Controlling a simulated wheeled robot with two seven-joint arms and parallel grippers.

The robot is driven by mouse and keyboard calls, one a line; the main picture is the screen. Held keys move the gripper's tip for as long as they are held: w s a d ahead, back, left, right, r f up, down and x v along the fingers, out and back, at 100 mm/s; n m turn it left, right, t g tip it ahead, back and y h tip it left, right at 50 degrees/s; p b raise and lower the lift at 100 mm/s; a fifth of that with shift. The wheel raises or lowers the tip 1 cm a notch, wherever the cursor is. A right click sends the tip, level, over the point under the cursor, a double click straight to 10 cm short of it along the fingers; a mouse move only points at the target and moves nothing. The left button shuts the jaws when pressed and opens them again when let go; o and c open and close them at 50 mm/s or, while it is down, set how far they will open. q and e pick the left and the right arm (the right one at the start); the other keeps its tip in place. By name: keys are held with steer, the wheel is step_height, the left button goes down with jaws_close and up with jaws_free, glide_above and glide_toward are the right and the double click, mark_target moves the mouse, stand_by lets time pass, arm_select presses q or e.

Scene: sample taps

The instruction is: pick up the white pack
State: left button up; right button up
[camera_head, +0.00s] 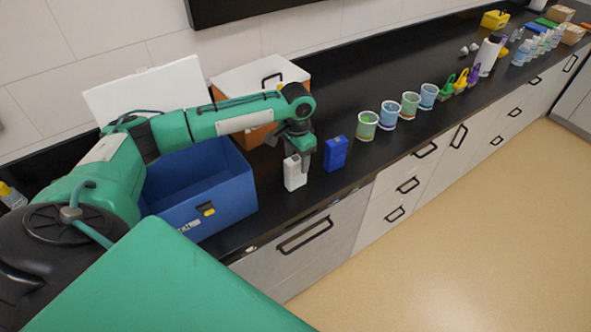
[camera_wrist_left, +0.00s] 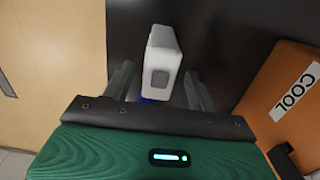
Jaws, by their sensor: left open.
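The white pack (camera_head: 294,174) stands upright on the black counter near its front edge. My left gripper (camera_head: 306,157) is above and beside it, pointing down. In the left wrist view the white pack (camera_wrist_left: 162,62) shows between the two fingers of my left gripper (camera_wrist_left: 160,85), which are apart. Whether the fingers touch the pack cannot be told. A blue pack (camera_head: 335,153) stands just to the right of the white one. My right gripper is not in view.
A blue open crate (camera_head: 232,203) stands left of the white pack. An orange box with a white lid (camera_head: 262,77) stands behind; its side marked COOL shows in the wrist view (camera_wrist_left: 290,95). Several cups (camera_head: 389,115) stand further right. The counter's front edge is close.

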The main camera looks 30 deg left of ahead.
mark_target(295, 170)
arm_select(q)
steer(key=shift+s+f+p, duration=0.25)
steer(key=shift+f+p, duration=0.45)
steer(key=shift+p, duration=0.05)
step_height(295, 170, down, 3)
steer(key=shift+r+p, duration=0.2)
steer(key=shift+p, duration=0.2)
steer(key=shift+f, duration=0.55)
steer(key=c, duration=1)
steer(key=shift+c, duration=0.8)
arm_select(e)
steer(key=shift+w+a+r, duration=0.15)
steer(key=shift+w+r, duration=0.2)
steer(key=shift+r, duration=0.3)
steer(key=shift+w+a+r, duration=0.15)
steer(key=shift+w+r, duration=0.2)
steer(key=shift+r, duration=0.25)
arm_select(q)
steer(key=shift+r, duration=0.15)
